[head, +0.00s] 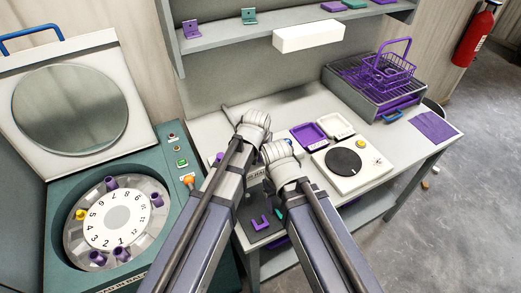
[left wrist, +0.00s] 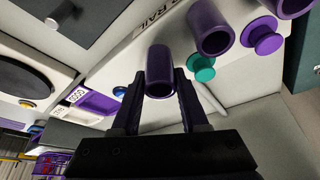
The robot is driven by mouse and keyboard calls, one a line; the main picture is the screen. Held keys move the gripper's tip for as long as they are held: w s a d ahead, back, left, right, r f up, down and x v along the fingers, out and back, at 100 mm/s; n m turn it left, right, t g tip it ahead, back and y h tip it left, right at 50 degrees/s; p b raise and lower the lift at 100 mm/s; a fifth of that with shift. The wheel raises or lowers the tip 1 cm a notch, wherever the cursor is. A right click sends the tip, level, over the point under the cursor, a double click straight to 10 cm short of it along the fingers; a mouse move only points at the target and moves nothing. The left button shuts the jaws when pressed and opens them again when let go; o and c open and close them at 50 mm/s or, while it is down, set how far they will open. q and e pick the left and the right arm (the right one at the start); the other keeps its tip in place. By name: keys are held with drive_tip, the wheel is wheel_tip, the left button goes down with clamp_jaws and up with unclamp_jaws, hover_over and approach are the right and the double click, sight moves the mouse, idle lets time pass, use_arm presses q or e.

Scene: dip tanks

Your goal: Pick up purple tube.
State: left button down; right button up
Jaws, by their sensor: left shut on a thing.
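In the left wrist view, my left gripper (left wrist: 159,98) is shut on a purple tube (left wrist: 159,62), with one finger on each side of it. The tube's open end faces the camera. Two more purple tubes (left wrist: 207,28) (left wrist: 291,6) stand in a row to its right, by a pale block lettered "RAIL" (left wrist: 152,24). I cannot tell whether the held tube is clear of the block. In the head view both arms reach over the bench, and their wrists hide the fingers and the held tube. My right gripper's fingers do not show.
A teal cap (left wrist: 201,69) and a purple cap (left wrist: 263,37) lie near the tubes. In the head view, a round rotor (head: 122,215) with several purple tubes sits left. A purple tray (head: 309,136), a white device (head: 350,165) and a purple wire basket (head: 389,72) stand right.

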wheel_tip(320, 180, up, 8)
drive_tip(key=p, duration=0.6)
drive_tip(key=shift+p, duration=0.4)
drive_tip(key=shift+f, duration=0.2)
